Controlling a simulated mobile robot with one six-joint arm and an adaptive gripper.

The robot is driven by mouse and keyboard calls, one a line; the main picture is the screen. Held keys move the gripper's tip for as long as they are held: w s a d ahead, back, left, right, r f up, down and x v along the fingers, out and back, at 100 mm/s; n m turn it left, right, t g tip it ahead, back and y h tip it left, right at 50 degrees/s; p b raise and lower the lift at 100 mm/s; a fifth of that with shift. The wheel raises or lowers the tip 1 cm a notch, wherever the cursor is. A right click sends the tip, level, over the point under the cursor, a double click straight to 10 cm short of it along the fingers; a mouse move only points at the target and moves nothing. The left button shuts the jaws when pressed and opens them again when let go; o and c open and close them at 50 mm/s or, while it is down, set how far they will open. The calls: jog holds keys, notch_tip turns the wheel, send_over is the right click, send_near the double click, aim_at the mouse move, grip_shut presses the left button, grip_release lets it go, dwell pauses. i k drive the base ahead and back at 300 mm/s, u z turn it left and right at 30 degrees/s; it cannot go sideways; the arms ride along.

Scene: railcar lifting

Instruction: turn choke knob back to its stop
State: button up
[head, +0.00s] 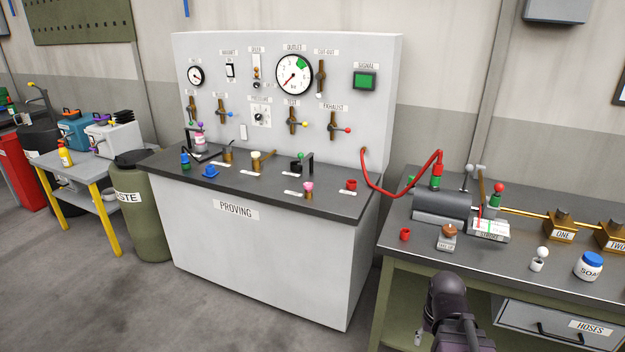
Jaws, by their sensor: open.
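The upright grey proving panel (366,125) stands at the back of a grey bench. A small round knob on a white dial plate (261,116) sits at the panel's middle, below the labelled switches. A dark part of my arm (448,305) shows at the lower right, in front of the right bench and well apart from the panel. No gripper fingers can be made out, and nothing of mine touches the knob.
Brass valves, including the exhaust valve (333,125), surround the knob. The outlet gauge (294,74) is above right. Small fittings and tools lie on the dark proving benchtop (330,196). A red hose (395,191) links to the right bench (480,262). Open floor lies in front.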

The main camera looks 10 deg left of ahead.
aim_at(307, 186)
jog(key=u, duration=0.25)
jog(key=i, duration=0.95)
jog(key=u, duration=0.55)
